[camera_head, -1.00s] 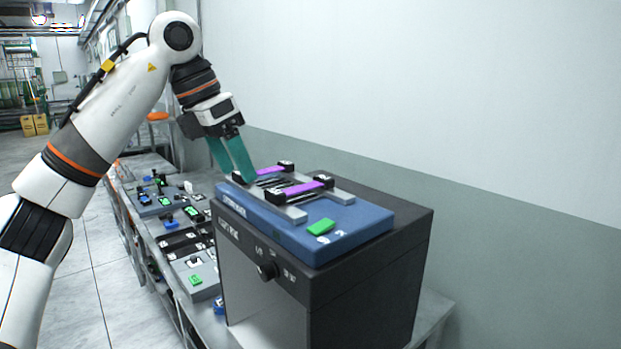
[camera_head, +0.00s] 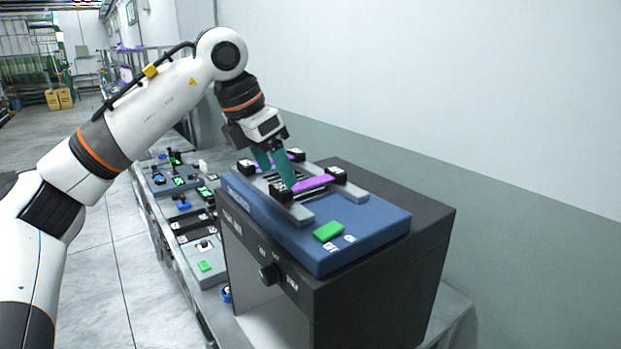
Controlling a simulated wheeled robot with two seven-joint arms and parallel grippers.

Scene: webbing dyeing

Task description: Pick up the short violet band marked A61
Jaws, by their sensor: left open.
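A violet band (camera_head: 313,183) lies across the near part of a grey rack on a blue block, with a black end piece (camera_head: 281,192) at its left and another (camera_head: 337,174) at its right. A second violet band (camera_head: 282,160) lies farther back, partly hidden by my gripper. Its black ends show at the left (camera_head: 245,167) and right (camera_head: 297,154). I cannot read A61 on either band. My left gripper (camera_head: 276,173) has teal fingers, open and pointing down at the rack, near the left end of the near band. Touching cannot be told. My right gripper is not in view.
Several small devices stand on a bench (camera_head: 187,215) at the left. A wall closes off the right.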

